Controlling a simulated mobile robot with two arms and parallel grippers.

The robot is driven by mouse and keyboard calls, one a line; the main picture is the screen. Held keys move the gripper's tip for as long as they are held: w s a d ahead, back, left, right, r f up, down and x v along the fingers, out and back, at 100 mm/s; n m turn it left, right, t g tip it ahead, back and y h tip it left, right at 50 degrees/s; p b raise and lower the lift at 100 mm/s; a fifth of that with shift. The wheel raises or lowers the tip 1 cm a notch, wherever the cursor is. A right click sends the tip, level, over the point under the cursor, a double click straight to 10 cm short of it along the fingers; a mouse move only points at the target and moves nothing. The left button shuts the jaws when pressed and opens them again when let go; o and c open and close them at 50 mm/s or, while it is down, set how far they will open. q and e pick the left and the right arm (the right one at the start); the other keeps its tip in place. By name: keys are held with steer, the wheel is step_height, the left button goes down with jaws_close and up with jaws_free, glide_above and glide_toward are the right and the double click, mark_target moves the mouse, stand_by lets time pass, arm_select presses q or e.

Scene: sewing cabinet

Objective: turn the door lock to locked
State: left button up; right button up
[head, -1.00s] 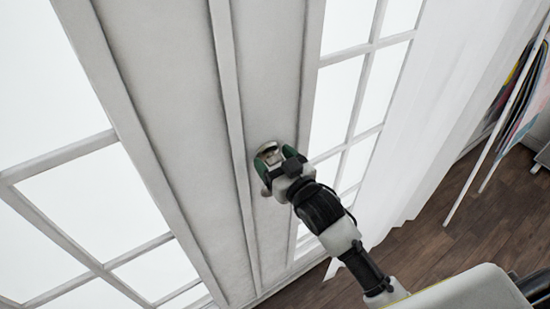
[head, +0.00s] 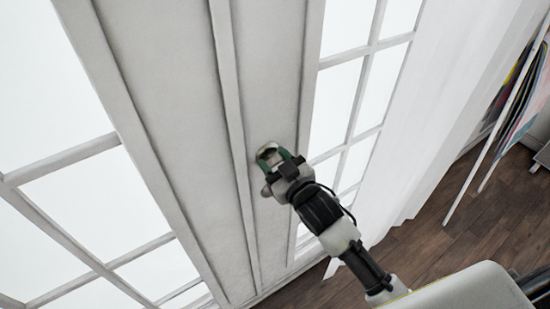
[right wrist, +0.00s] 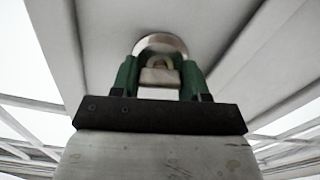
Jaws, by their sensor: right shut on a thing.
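The door lock (head: 266,153) is a round metal fitting on the pale door panel (head: 268,60). It also shows in the right wrist view (right wrist: 160,44), with a metal turn piece (right wrist: 160,77) and a small brass-coloured part in front of the round plate. My right gripper (head: 276,157) has green fingers and is at the lock. In the right wrist view my right gripper (right wrist: 160,80) has one finger on each side of the turn piece and is shut on it. The fingers hide part of the lock in the head view. My left gripper is not in view.
Paned windows (head: 65,90) flank the panel, and a white curtain (head: 425,120) hangs to the right. Thin white poles (head: 497,130) and colourful sheets (head: 528,95) are at the far right. The wooden floor (head: 430,255) is clear at the lower right.

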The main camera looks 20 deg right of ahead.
steer(key=n+p, duration=0.1)
steer(key=n, duration=0.2)
steer(key=shift+n, duration=0.4)
steer(key=n+p, duration=0.1)
steer(key=n, duration=0.2)
steer(key=shift+n, duration=0.3)
steer(key=n, duration=0.4)
steer(key=shift+a+p, duration=0.1)
steer(key=shift+p, duration=0.25)
steer(key=shift+f+n, duration=0.1)
steer(key=shift+n, duration=1.9)
steer(key=o, duration=0.9)
